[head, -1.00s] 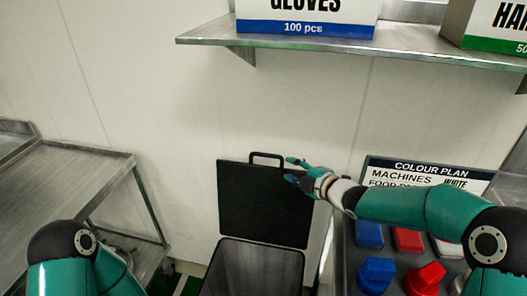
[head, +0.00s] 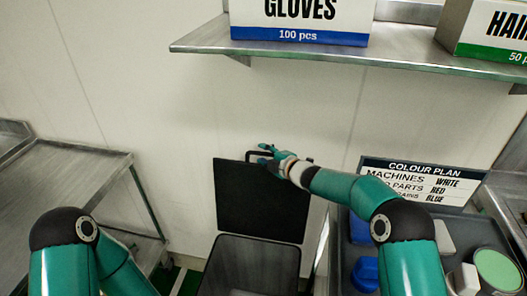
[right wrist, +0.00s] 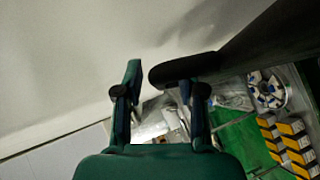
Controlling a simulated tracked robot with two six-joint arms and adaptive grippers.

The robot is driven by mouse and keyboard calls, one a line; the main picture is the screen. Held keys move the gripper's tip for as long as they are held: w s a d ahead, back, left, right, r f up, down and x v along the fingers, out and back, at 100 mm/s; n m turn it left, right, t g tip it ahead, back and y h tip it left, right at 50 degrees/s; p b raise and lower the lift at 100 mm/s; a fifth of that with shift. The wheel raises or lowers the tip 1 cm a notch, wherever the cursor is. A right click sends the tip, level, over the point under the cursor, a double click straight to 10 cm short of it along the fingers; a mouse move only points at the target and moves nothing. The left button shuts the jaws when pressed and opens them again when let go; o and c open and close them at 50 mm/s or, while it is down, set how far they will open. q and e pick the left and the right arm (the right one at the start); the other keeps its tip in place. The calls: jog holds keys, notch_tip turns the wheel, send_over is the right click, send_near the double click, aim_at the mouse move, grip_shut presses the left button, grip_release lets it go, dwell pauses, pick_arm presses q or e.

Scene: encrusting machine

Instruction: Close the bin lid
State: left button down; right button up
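The bin (head: 250,265) stands on the floor against the wall, with its mouth uncovered. Its black lid (head: 262,205) stands upright behind the mouth, near the wall, with a loop handle (head: 250,155) on its top edge. My right gripper (head: 266,152) is at the lid's top edge, overlapping the handle in the head view. In the right wrist view my right gripper (right wrist: 162,85) has its fingers apart. A dark bar-like part, apparently of the lid (right wrist: 225,58), reaches in by the right finger. I cannot tell whether they touch. My left gripper is out of view.
A steel shelf (head: 330,42) with a gloves box (head: 300,37) and another box (head: 485,30) hangs above. A steel table (head: 70,185) is at left. At right are a colour plan sign (head: 420,182) and a dark tray holding coloured items. The wall between is clear.

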jog(key=shift+w+a, duration=0.2)
jog(key=shift+c, duration=0.2)
jog(key=shift+f, duration=0.1)
grip_shut()
